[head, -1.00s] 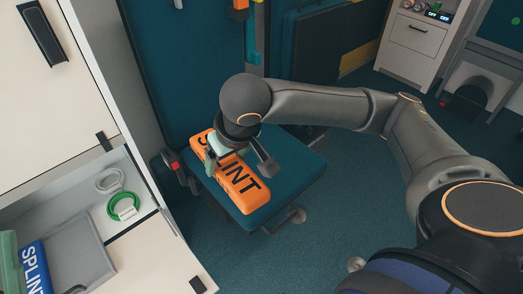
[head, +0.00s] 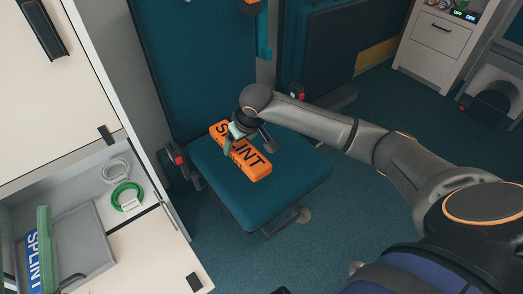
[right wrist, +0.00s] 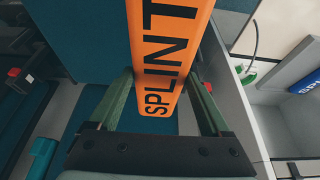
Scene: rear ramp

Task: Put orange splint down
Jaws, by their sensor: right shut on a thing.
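The orange splint (head: 254,164) is a long block with black SPLINT lettering. In the head view it is over the teal seat (head: 301,177), towards its backrest side. I cannot tell whether it touches the cushion. My right gripper (head: 238,143) is shut on the splint from above, with its fingers hiding part of the lettering. In the right wrist view the splint (right wrist: 168,60) runs between the two fingers of the gripper (right wrist: 168,98). My left gripper is in neither view.
The teal backrest (head: 167,70) rises behind the seat. A pale cabinet (head: 438,40) stands at the back right. Floor right of the seat is clear.

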